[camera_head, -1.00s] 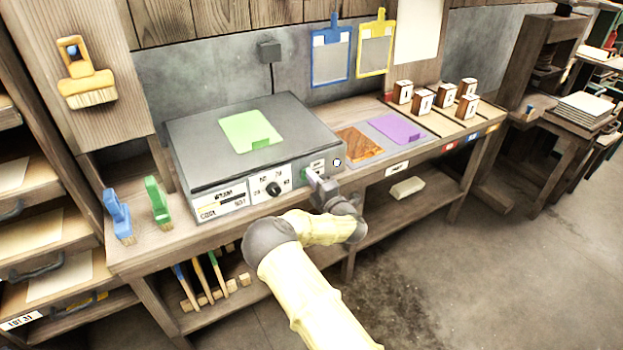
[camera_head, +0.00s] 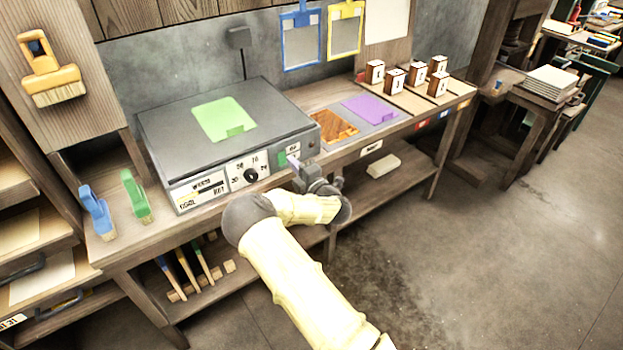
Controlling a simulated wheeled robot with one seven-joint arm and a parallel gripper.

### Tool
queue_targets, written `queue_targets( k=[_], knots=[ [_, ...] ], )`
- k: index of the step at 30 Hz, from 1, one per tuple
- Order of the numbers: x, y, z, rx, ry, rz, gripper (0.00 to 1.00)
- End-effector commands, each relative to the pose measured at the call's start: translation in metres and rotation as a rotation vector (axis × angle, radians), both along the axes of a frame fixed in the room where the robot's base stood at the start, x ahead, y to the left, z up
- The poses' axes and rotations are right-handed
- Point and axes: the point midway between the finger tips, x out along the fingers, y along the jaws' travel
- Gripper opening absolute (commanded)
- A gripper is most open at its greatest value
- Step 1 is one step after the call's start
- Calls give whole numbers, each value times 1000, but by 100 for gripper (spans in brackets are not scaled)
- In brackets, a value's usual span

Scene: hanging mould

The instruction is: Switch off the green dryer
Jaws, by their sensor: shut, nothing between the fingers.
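The dryer (camera_head: 270,110) is a grey flat-topped box on the wooden bench, with a green mould sheet (camera_head: 222,118) on its lid. Its front panel has a black knob (camera_head: 250,176), a gauge marked COOL and HOT (camera_head: 202,192), and a small green switch (camera_head: 282,160) near the right end, beside a white label (camera_head: 292,149). My gripper (camera_head: 292,162) is shut and empty. Its tip is at the front panel, just right of the green switch. I cannot tell whether it touches the switch, or which way the switch is set.
A blue brush (camera_head: 95,212) and a green brush (camera_head: 136,196) stand left of the dryer. A brown sheet (camera_head: 334,126) and a purple sheet (camera_head: 370,109) lie to its right, with several small labelled blocks (camera_head: 394,79) beyond. The floor (camera_head: 450,260) in front is clear.

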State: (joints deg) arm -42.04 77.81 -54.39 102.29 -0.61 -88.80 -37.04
Motion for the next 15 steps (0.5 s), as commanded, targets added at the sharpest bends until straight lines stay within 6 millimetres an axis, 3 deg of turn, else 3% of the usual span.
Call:
queue_targets(
  k=[15],
  knots=[
    [-73,-53,10,-1,4,-13,0]
  ],
)
